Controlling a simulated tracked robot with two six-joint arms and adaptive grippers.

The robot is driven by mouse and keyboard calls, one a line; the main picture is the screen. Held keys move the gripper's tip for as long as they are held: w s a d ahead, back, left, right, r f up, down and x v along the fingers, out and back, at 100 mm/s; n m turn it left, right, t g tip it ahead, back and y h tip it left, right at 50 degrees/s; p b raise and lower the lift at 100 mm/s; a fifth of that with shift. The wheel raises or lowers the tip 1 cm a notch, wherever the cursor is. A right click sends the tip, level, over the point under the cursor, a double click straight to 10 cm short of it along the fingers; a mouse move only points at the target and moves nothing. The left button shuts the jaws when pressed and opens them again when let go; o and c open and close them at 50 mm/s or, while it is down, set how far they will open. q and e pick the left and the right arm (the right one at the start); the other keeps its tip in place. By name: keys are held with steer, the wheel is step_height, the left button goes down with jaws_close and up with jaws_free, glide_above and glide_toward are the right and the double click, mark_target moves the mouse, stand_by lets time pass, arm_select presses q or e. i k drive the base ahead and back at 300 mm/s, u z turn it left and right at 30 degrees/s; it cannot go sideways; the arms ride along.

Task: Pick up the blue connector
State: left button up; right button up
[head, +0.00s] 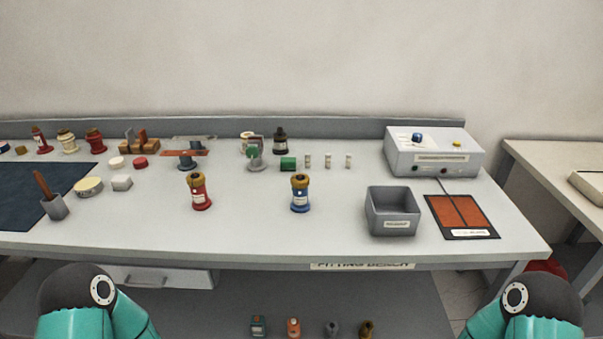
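The blue connector (300,194) stands upright on the light grey bench top, right of centre and near the front. It has a blue body, a pale label and a brownish-gold top. A similar red one (199,192) stands upright to its left, with clear space between them. Teal and black parts of my arms show at the bottom left and bottom right corners, below the bench's front edge. Neither gripper is in view, and nothing touches the blue connector.
A grey open bin (392,229) stands right of the blue connector. Beyond are an orange-red pad (462,216) and a white control box (433,155). A green cylinder (288,164) and small pale cylinders stand behind. The bench top in front is clear.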

mark_target(300, 204)
steer(key=z, duration=0.9)
steer(key=i, duration=0.15)
steer(key=u, duration=2.7)
steer(key=k, duration=0.85)
steer(key=z, duration=0.65)
steer(key=i, duration=1)
steer(key=z, duration=0.1)
